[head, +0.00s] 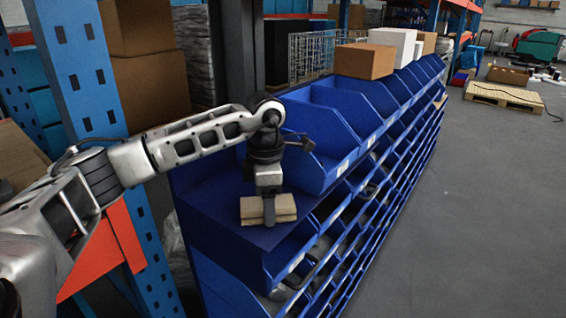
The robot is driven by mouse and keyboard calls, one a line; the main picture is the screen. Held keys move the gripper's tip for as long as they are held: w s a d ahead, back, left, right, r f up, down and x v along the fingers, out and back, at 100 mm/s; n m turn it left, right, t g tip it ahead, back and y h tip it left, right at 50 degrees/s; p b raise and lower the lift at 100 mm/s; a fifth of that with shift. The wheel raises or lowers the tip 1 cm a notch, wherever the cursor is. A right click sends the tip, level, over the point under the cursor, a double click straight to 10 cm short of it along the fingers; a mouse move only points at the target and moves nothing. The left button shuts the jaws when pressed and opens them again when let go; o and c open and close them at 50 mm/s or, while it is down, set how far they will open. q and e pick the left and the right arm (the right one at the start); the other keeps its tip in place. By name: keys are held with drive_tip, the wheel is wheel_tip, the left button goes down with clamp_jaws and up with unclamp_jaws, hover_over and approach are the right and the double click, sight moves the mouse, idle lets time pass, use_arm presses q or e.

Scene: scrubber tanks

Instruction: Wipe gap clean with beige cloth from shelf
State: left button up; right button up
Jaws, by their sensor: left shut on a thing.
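A folded beige cloth (284,207) is at the bare blue top surface of the shelf (225,212), near its front left end. My left gripper (269,208) points down over the cloth and is shut on it. I cannot tell whether the cloth touches the surface or is just above it. A gap beside the first large blue bin (322,150) is partly hidden by my left arm. My right gripper is not in view.
Rows of blue bins run away to the back right, with cardboard boxes (364,60) and a white box (394,43) on top. A blue upright (85,75) and orange beam (108,252) stand at left. Grey floor at right is clear up to a pallet (503,97).

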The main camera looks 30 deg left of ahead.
use_arm(q)
drive_tip(key=shift+s+d, duration=0.1)
drive_tip(key=shift+d, duration=0.75)
drive_tip(key=shift+d+r+p, duration=0.2)
drive_tip(key=shift+r+p, duration=0.05)
drive_tip(key=shift+p, duration=0.15)
wheel_tip(320, 180, up, 4)
drive_tip(key=shift+p, duration=1.15)
wheel_tip(320, 180, up, 3)
drive_tip(key=shift+p, duration=1.05)
drive_tip(key=shift+r, duration=0.35)
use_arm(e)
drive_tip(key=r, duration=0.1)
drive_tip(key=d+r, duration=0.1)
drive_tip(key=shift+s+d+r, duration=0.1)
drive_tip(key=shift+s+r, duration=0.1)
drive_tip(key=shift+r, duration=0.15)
